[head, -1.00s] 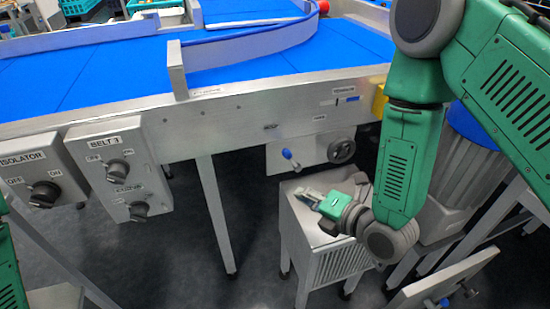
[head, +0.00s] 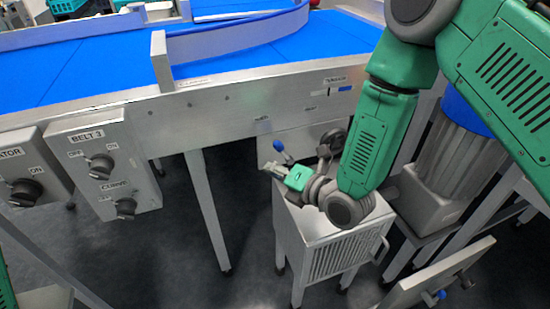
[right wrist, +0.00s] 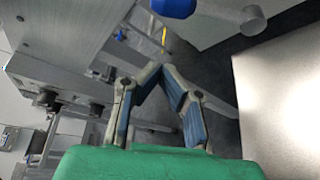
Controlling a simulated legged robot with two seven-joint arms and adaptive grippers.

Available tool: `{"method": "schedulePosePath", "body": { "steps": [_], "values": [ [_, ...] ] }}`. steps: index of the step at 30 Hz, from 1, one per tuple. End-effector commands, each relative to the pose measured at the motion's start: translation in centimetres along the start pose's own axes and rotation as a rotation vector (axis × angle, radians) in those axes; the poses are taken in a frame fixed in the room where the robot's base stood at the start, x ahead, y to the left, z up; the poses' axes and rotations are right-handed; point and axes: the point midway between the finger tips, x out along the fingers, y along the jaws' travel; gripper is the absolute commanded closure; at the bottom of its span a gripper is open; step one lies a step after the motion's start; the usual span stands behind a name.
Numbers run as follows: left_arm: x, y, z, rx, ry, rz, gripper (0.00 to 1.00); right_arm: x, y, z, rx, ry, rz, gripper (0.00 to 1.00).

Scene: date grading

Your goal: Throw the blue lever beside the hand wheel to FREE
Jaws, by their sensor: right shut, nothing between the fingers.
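The blue lever (head: 278,146) is on a light plate under the conveyor's front rail; its blue knob points up and left from its grey pivot. The knob also shows at the top of the right wrist view (right wrist: 172,8), with its grey stem running to the right. The hand wheel (head: 333,137) is right of the lever, partly hidden by my right arm. My right gripper (head: 267,168) is shut and empty, just below the lever and apart from it in the picture. Its fingers meet in the right wrist view (right wrist: 161,70). My left gripper is out of view. I cannot read any FREE marking.
A grey louvred cabinet (head: 342,255) stands below the right gripper. Control boxes with dark knobs, including the Belt box (head: 101,150), hang at left. The blue conveyor (head: 95,70) runs above. Another panel with a blue knob (head: 441,295) is at lower right.

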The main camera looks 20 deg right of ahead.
Motion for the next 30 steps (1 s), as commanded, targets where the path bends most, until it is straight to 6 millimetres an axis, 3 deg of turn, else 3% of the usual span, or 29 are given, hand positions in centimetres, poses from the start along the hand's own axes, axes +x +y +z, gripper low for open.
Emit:
{"method": "schedulePosePath", "body": {
  "steps": [5, 7, 12, 30],
  "values": [
    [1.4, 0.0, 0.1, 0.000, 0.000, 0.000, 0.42, 3.9, -0.1, -0.1, 0.000, -0.002, 0.002, 1.00],
    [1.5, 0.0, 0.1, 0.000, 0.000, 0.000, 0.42, 3.0, -0.1, 1.6, 0.002, -0.007, 0.000, 1.00],
    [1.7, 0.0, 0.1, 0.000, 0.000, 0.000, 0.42, 2.3, 0.0, 3.2, 0.001, -0.003, 0.000, 1.00],
    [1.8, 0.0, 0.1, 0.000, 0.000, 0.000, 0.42, 2.0, 0.0, 3.8, 0.008, 0.001, 0.004, 1.00]
  ]
}}
